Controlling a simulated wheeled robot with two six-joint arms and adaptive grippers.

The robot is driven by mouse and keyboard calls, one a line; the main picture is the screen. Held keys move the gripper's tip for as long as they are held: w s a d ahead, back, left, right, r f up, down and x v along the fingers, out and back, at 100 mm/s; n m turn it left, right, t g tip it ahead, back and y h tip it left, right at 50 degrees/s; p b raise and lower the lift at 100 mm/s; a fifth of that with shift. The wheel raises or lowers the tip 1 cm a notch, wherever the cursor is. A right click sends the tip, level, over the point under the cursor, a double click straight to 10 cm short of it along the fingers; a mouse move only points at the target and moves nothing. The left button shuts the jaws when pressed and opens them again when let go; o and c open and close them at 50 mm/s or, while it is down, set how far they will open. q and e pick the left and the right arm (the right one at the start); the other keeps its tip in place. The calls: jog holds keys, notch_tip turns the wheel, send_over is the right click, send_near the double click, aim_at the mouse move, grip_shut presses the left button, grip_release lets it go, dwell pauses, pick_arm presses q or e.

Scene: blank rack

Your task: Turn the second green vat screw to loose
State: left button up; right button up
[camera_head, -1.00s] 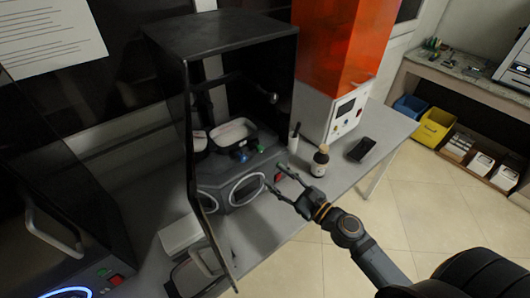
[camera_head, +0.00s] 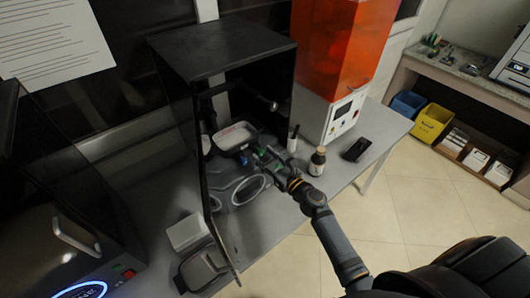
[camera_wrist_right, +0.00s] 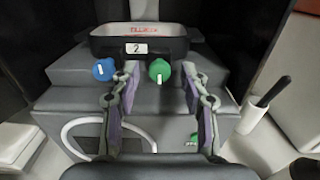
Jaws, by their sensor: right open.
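The green vat screw (camera_wrist_right: 158,70) is a round knob at the front right of the vat (camera_wrist_right: 98,44) in the right wrist view, its white mark toward the bottom of the picture. A label "2" (camera_wrist_right: 137,48) is on the vat's front, and a blue knob (camera_wrist_right: 104,69) is at its left. My right gripper (camera_wrist_right: 162,84) is open and empty, its fingertips on either side of the green screw; contact cannot be told. In the head view my right gripper (camera_head: 264,157) reaches the printer front, partly hiding the screw area. My left gripper is not in view.
The black printer cover (camera_head: 215,48) stands open around the vat.

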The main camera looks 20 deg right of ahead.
jog(key=shift+w, duration=0.15)
jog(key=shift+c, duration=0.5)
grip_shut()
